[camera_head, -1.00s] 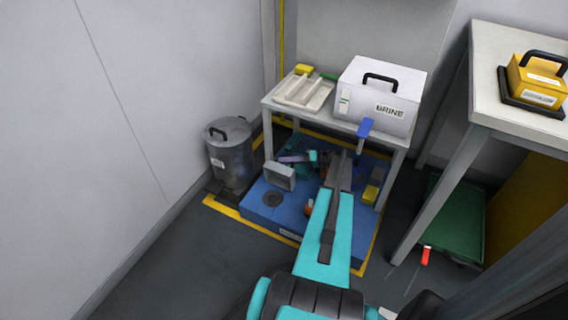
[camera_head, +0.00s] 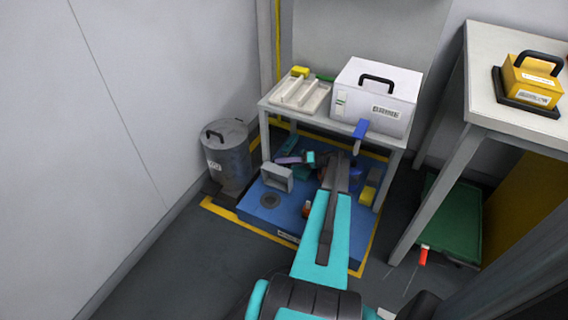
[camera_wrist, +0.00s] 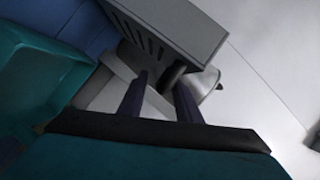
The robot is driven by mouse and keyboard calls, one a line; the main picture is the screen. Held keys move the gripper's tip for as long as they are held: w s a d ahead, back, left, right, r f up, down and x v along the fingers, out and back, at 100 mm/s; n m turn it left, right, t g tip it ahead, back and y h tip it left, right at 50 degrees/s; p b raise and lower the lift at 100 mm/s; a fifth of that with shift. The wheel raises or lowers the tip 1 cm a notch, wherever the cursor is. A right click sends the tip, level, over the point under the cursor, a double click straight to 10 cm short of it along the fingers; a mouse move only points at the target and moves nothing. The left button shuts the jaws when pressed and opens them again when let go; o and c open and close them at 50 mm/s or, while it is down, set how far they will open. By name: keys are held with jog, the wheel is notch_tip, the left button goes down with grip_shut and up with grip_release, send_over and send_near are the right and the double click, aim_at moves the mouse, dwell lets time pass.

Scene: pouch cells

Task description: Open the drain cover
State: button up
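A grey, box-like piece (camera_head: 277,178), which looks like the drain cover, stands tilted on the blue platform. A dark round drain (camera_head: 270,200) shows in the platform in front of it. In the wrist view the grey piece (camera_wrist: 175,35) has dark slots along one face and a black grip (camera_wrist: 172,76) at its lower edge. My gripper (camera_wrist: 160,82) has its two purple fingers apart, with the black grip near and partly between their tips. I cannot tell whether a finger touches it. In the head view my gripper (camera_head: 298,159) is small and partly hidden, right behind the grey piece.
A metal bin (camera_head: 227,158) stands left of the blue platform (camera_head: 245,208). A table with a white tray (camera_head: 297,97) and a BRINE box (camera_head: 377,95) stands over the platform's back. A yellow block (camera_head: 367,196) lies at the right. Floor at front left is clear.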

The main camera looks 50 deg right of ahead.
jog(key=shift+r, duration=0.45)
notch_tip(320, 180, up, 3)
jog(key=shift+p, duration=0.9)
jog(key=s+a+r+p, duration=0.1)
jog(key=s+a+p, duration=0.2)
jog(key=s+a, duration=0.8)
jog(key=shift+s, duration=0.25)
